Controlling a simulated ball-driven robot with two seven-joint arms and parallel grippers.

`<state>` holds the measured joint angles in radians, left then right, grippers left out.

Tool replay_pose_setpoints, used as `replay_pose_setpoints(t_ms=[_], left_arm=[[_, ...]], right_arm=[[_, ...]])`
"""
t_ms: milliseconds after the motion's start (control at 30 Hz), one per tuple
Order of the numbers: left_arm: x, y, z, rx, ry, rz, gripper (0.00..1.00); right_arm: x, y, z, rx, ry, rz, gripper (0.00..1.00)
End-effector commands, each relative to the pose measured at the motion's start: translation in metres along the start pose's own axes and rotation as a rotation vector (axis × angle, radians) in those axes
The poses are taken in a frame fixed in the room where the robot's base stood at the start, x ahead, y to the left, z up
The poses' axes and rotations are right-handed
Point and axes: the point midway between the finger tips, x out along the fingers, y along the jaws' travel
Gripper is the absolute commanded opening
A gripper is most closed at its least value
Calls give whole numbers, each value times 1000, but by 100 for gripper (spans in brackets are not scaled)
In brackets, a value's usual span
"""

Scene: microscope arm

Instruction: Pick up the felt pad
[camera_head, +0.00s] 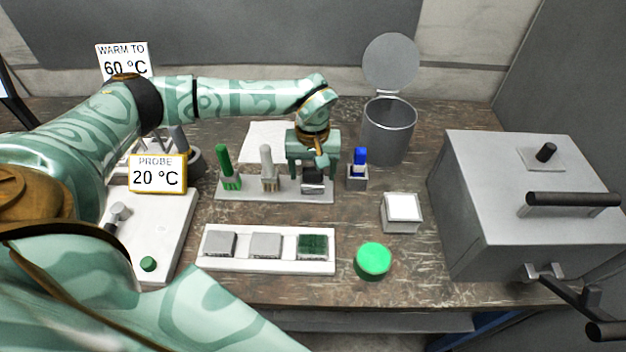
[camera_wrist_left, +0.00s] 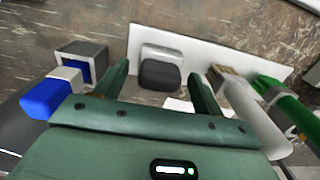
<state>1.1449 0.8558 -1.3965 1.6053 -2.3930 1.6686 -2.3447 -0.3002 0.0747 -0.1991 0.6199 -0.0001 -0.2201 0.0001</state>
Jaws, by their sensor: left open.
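A dark grey block with a lighter grey base or back, which looks like the felt pad (camera_head: 313,184), sits at the right end of a white rack (camera_head: 245,194). The pad (camera_wrist_left: 160,75) also shows in the left wrist view, in front of the palm. My left gripper (camera_head: 313,170) is open directly above and around it, pointing down. In the left wrist view one finger of the gripper (camera_wrist_left: 159,80) is on each side of the pad, with gaps visible. Whether the fingers touch it is unclear. My right gripper is not in view.
A green brush (camera_head: 224,165) and a grey brush (camera_head: 267,165) stand in the rack to the left. A blue-topped item (camera_head: 360,158) stands close at right, before an open-lidded bin (camera_head: 388,135). A tray with three squares (camera_head: 215,265) and a green disc (camera_head: 373,258) lie nearer.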

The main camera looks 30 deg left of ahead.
Motion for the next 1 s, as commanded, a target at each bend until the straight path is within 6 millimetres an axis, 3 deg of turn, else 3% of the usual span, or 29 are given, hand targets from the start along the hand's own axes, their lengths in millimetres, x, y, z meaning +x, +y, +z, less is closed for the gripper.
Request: replay_pose_setpoints(t_ms=[133, 300, 733, 867, 1000], left_arm=[[-1, 0, 0, 0, 0, 0, 66], [-1, 0, 0, 0, 0, 0, 19], [-10, 0, -1, 0, 2, 1, 19], [-34, 1, -2, 1, 6, 4, 19], [-70, -7, 26, 4, 5, 4, 19]], right_arm=[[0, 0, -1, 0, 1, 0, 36], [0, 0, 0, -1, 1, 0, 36], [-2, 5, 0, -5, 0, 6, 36], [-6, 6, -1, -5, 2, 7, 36], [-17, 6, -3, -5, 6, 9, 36]])
